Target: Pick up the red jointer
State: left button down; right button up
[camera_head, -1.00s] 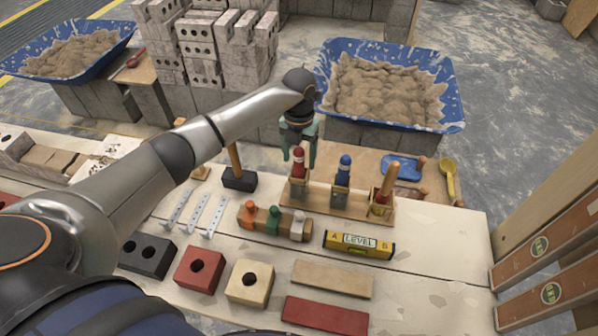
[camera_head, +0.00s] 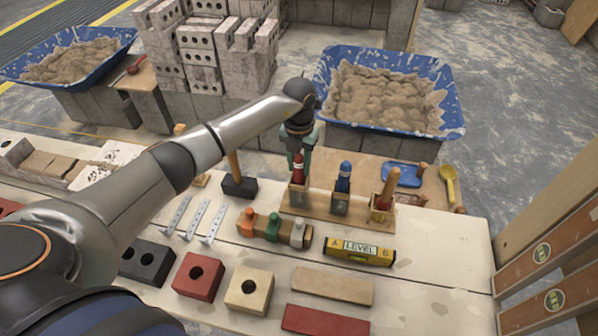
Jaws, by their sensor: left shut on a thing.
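The red jointer (camera_head: 298,171) stands upright in the left slot of a wooden rack (camera_head: 325,213). Its red handle with a pale band shows; its lower part is hidden in the slot. My left gripper (camera_head: 299,160) reaches down from above and is shut on the red handle. A blue jointer (camera_head: 343,177) stands in the middle slot. A tool with a wooden handle (camera_head: 388,187) and some red stands in the right slot. My right gripper is not in view.
A black-headed mallet (camera_head: 239,187) stands left of the rack. In front lie a wooden block with coloured pegs (camera_head: 262,230) and a yellow level (camera_head: 359,250). A blue float (camera_head: 403,174) and yellow scoop (camera_head: 449,184) lie right. A blue mortar tub (camera_head: 455,112) is behind.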

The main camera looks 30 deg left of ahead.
pick_arm(q)
jog(key=shift+r, duration=0.15)
notch_tip(320, 180, up, 18)
dwell(0.8)
jog(key=c, duration=1.2)
grip_release()
grip_shut()
